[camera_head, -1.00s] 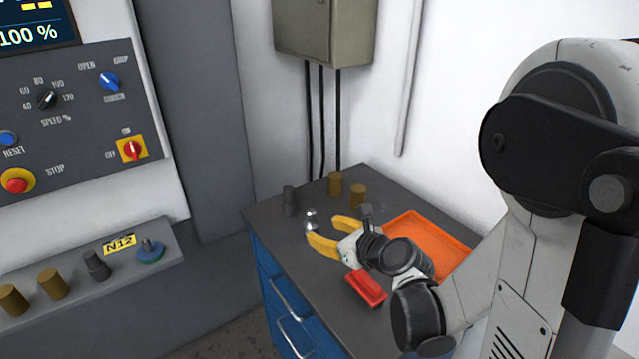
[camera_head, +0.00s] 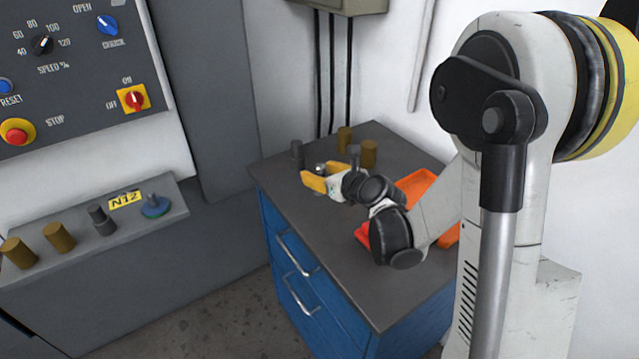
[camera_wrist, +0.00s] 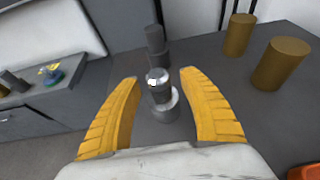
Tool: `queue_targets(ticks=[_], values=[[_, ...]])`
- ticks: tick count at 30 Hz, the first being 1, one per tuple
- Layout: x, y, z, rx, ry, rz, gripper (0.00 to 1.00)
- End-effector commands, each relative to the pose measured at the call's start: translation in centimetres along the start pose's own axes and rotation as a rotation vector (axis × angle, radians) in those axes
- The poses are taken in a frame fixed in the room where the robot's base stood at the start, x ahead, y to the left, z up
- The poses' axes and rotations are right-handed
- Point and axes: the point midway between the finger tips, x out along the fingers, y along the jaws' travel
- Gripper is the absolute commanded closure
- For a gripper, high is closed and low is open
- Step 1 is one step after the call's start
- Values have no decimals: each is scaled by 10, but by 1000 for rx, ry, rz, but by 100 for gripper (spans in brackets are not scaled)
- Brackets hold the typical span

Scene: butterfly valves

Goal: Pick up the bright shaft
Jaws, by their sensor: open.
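The bright shaft (camera_wrist: 159,96) stands upright on the grey cabinet top, a shiny stepped metal piece. In the wrist view it lies between the two yellow fingers of my gripper (camera_wrist: 160,90), with a gap on each side. The gripper is open and nothing is held. In the head view my gripper (camera_head: 319,180) is low over the cabinet top, and only the shiny top of the shaft (camera_head: 320,168) shows between the fingers. The shaft's lower part is hidden there.
A dark grey shaft (camera_wrist: 155,42) stands just behind the bright one. Two brown cylinders (camera_wrist: 239,34) (camera_wrist: 278,63) stand to the right. An orange tray (camera_head: 417,185) and a red object (camera_head: 362,235) are partly hidden by my arm. The cabinet's front left top (camera_head: 340,270) is clear.

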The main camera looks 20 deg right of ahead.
Motion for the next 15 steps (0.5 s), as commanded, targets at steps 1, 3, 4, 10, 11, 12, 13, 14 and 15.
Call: queue_targets(ticks=[1, 3, 4, 10, 11, 12, 13, 14, 15], values=[[0, 0, 0, 0, 0, 0, 50], [0, 0, 1, 0, 0, 0, 50], [0, 0, 1, 0, 0, 0, 50], [-1, 0, 1, 0, 0, 0, 100], [-1, 0, 1, 0, 0, 0, 100], [-1, 0, 1, 0, 0, 0, 100], [-1, 0, 1, 0, 0, 0, 100], [-1, 0, 1, 0, 0, 0, 100], [-1, 0, 1, 0, 0, 0, 100]])
